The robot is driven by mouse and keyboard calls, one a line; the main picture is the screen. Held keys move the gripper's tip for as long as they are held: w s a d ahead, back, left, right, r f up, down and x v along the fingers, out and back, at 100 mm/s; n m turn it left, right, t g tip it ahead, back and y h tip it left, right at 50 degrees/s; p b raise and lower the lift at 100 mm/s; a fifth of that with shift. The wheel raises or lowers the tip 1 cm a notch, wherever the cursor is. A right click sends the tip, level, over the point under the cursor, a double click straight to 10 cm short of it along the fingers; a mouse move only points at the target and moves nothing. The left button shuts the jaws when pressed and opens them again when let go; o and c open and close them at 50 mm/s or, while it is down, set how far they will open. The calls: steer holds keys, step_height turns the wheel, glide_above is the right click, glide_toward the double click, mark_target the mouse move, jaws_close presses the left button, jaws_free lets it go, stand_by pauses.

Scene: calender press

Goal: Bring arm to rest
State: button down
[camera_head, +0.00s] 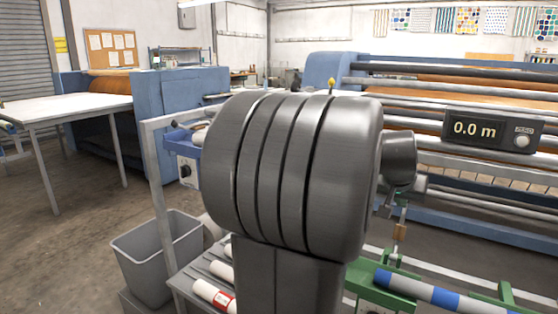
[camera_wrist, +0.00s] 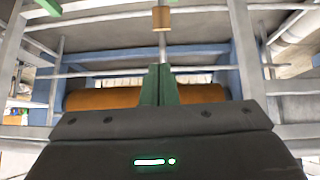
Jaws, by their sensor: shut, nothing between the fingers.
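My gripper (camera_wrist: 160,85) shows in the wrist view, its two green fingers together with nothing between them. It points toward an orange-brown roller (camera_wrist: 100,99) set in a blue and grey frame, and appears apart from it. A small brown cylinder on a rod (camera_wrist: 161,18) is beyond the fingertips at the top of that view. In the head view my own dark grey arm fills the middle and hides much of the press; I cannot make out the gripper clearly there.
The blue calender press (camera_head: 335,70) with long rollers stands behind my arm, with a length display (camera_head: 489,130) reading 0.0 m. A grey bin (camera_head: 150,265) and white table (camera_head: 60,108) are left; floor between is open.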

steer(key=v, duration=1)
steer(key=shift+s+a+f+p, duration=0.15)
steer(key=shift+p, duration=0.2)
